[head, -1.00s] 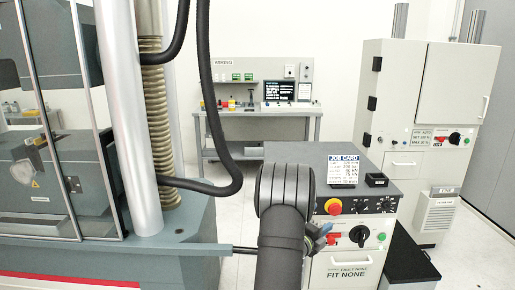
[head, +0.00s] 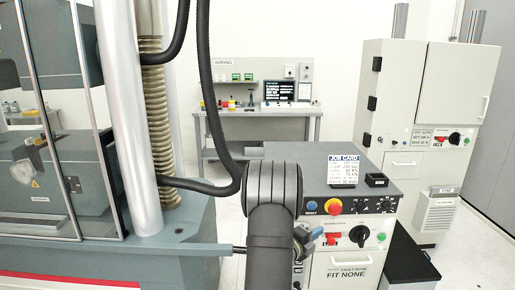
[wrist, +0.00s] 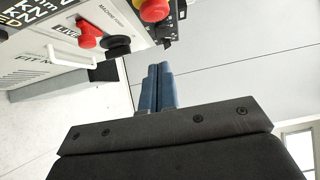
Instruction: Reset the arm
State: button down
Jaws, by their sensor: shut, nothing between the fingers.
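My arm rises from the bottom middle of the head view, in front of a control cabinet (head: 345,268). My gripper (head: 312,236) shows only partly there, just left of the cabinet's red switch (head: 331,239), with the rest hidden behind my arm. In the wrist view the two blue fingers (wrist: 158,82) lie side by side, shut and empty. They point toward the cabinet's edge, apart from the red switch (wrist: 88,33) and the red stop button (wrist: 155,8).
A testing machine with a clear guard (head: 65,110) stands left, with black hoses (head: 208,110) hanging near my arm. A tall white cabinet (head: 425,105) stands right. A workbench (head: 262,115) stands behind.

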jog(key=x, duration=1)
jog(key=s+v, duration=0.1)
jog(key=v, duration=1)
jog(key=shift+s+d+r+n+y, duration=0.9)
jog(key=shift+s+r+n+y, duration=2.1)
jog(key=shift+r, duration=1.5)
jog(key=s+a+r+n+y, duration=0.2)
jog(key=s+n, duration=0.1)
jog(key=s, duration=0.2)
jog(key=s+a+r+n+y, duration=0.1)
jog(key=s+n, duration=0.2)
jog(key=s, duration=0.3)
jog(key=shift+s+a+r+y, duration=0.25)
jog(key=shift+a+r+y, duration=0.15)
